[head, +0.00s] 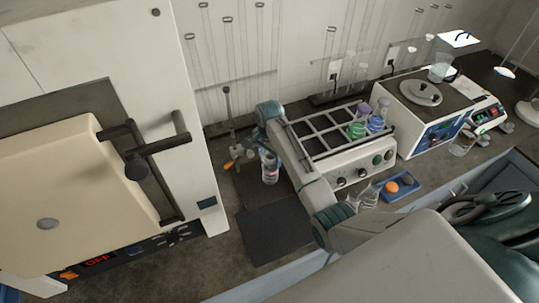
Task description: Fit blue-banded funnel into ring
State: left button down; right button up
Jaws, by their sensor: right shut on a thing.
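My right arm reaches in from the lower right, and its gripper (258,146) points down beside the ring stand (229,115). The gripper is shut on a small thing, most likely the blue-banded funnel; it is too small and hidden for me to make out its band. The stand is a thin upright rod with orange parts low down. I cannot clearly make out its ring or whether the held thing touches it. A small clear vessel with pinkish colour (270,168) shows just below the gripper. My left gripper is not in view.
A white rack machine (350,164) with several coloured flasks stands right of the arm. A blue tray (401,188) with an orange ball lies in front. A cream oven (70,185) with a dark handle fills the left. A dark mat (268,228) is bare.

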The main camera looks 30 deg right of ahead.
jog(key=o, duration=1.1)
jog(key=shift+r, duration=0.1)
jog(key=shift+r, duration=2.95)
